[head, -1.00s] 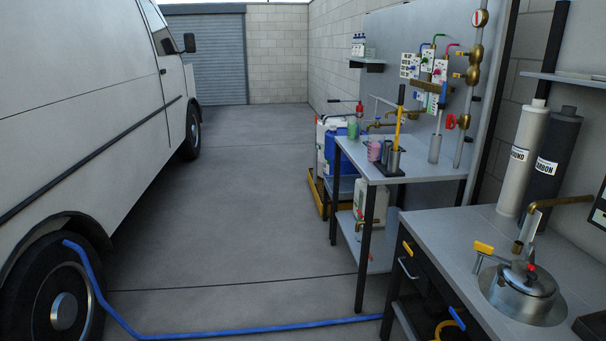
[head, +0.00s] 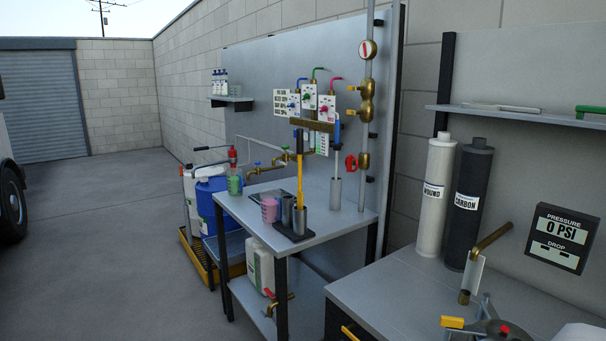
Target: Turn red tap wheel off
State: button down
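A red tap wheel (head: 351,163) sits on a brass fitting (head: 364,161) low on the vertical grey pipe (head: 367,110) at the right end of the wall panel. It is seen nearly edge-on, so I cannot tell how far it is turned. Nothing touches it. A second, smaller red tap handle (head: 270,294) is on the white jug (head: 260,266) under the bench. My gripper is not in view.
A grey bench (head: 325,222) below the wheel carries cylinders, a pink cup (head: 269,210) and a yellow rod (head: 299,180). A nearer counter (head: 385,300) holds two filter cartridges (head: 436,195) and a brass spout (head: 490,238). Open floor (head: 110,270) lies left.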

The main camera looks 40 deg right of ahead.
aim_at(348, 160)
jog(key=i+j+z, duration=0.1)
jog(key=i+z, duration=0.25)
jog(key=i, duration=0.15)
jog(key=i+j+z, duration=0.6)
jog(key=i+z, duration=0.25)
jog(key=i+j+z, duration=0.25)
jog(key=z, duration=0.2)
jog(key=i+j+z, duration=0.4)
jog(key=i+j, duration=0.25)
jog(key=i, duration=0.15)
jog(key=i+j, duration=0.15)
jog(key=i, duration=0.35)
